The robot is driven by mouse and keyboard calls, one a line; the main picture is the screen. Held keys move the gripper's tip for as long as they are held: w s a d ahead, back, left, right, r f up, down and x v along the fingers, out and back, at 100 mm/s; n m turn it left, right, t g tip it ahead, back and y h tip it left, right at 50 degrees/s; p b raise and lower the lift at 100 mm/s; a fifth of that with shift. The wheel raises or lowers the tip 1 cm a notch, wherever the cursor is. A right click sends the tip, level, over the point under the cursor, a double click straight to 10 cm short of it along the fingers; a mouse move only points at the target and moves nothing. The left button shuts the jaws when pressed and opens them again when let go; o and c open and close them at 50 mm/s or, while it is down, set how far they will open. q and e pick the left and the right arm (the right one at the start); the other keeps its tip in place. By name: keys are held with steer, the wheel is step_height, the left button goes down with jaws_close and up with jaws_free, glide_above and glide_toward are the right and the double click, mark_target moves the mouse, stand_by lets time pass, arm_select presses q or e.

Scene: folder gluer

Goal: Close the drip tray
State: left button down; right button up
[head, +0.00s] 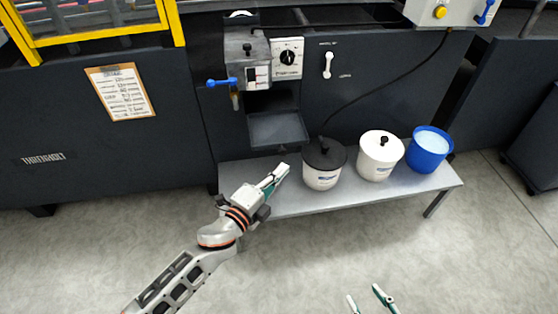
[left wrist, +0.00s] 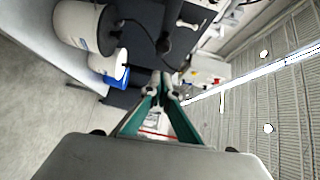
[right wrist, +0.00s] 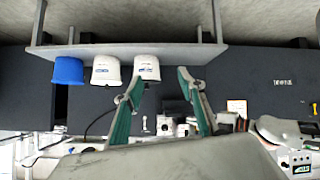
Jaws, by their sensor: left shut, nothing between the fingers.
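The drip tray (head: 277,129) is a dark grey, shallow tray in the head view. It sticks out from the front of the machine, below the glue unit (head: 247,58) and above the bench. My left gripper (head: 283,170) is shut and empty, just below and in front of the tray, over the bench's left part. I cannot tell whether it touches the tray. In the left wrist view its fingertips (left wrist: 161,84) meet. My right gripper (head: 366,297) is at the bottom of the head view, away from the tray; its fingers (right wrist: 160,82) stand apart in the right wrist view.
A grey bench (head: 430,185) stands below the machine. It carries a white pot with a black lid (head: 322,180), a white pot with a white lid (head: 378,163) and a blue bucket (head: 428,155), right of my left gripper. A black cable hangs behind them. The floor in front is clear.

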mark_target(286, 153)
arm_select(q)
steer(key=w, duration=0.4)
steer(key=shift+w+a+f, duration=0.15)
steer(key=shift+a, duration=0.15)
arm_select(e)
steer(key=shift+w+a+r, duration=0.15)
steer(key=shift+w+r, duration=0.1)
steer(key=shift+w, duration=0.15)
arm_select(q)
steer(key=shift+w+a, duration=0.1)
arm_select(e)
steer(key=shift+s+f, duration=0.2)
